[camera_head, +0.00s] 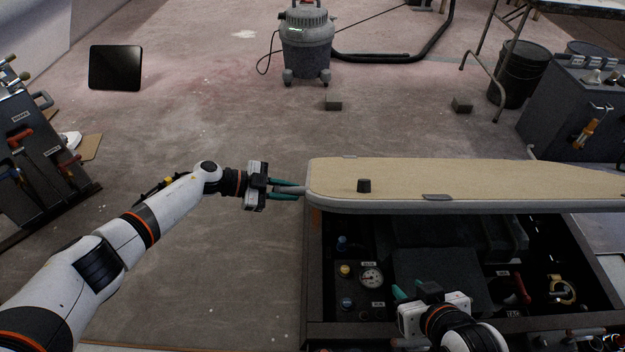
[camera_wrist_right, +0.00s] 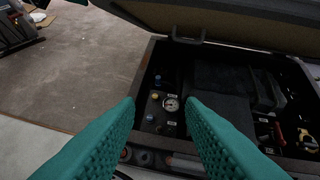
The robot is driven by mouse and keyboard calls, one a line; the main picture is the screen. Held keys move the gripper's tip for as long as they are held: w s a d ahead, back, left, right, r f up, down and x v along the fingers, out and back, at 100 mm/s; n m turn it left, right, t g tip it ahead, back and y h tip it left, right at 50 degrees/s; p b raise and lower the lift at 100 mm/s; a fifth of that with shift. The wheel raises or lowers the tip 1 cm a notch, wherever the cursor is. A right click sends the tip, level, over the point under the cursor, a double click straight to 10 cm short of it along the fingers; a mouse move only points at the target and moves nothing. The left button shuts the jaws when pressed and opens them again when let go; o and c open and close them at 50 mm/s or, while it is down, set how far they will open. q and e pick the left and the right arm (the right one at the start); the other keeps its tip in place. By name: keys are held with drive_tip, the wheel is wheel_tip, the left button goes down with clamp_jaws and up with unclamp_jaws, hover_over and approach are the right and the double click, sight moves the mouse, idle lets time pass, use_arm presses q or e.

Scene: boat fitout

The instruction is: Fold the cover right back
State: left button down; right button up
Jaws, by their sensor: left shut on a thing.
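The cover (camera_head: 480,180) is a long tan panel with a grey padded rim, raised over the back of the dark open locker (camera_head: 313,290). Its underside edge shows along the top of the right wrist view (camera_wrist_right: 215,20). My left gripper (camera_head: 298,189) is shut on the cover's left end, at the grey rim. My right gripper (camera_head: 398,292) is above the front of the locker, apart from the cover. In the right wrist view its teal fingers (camera_wrist_right: 160,112) are spread with nothing between them.
Inside the locker are a gauge (camera_head: 371,277), several knobs, a red handle (camera_head: 522,288) and dark boxes. A vacuum (camera_head: 307,42) stands at the back, and a grey cabinet (camera_head: 570,110) at the right. The floor left of the locker is clear.

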clamp_jaws()
drive_tip(key=d+f+n+h, duration=0.3)
drive_tip(key=d+f+h, duration=0.1)
drive_tip(key=d, duration=0.3)
drive_tip(key=d+f+n+h, duration=0.3)
drive_tip(key=d+f+h, duration=0.1)
drive_tip(key=d, duration=0.4)
drive_tip(key=w+d+r+n+t+y, duration=0.1)
drive_tip(key=d+n+t+y, duration=0.35)
drive_tip(key=n, duration=0.95)
drive_tip(key=w+d+r+n+t+y, duration=0.15)
drive_tip(key=d+n+t, duration=0.5)
drive_tip(key=n, duration=0.65)
drive_tip(key=w+r, duration=0.4)
drive_tip(key=w, duration=0.7)
drive_tip(key=shift+w+d+r+n, duration=0.2)
drive_tip(key=shift+w+d+n, duration=0.1)
drive_tip(key=shift+w+n, duration=0.1)
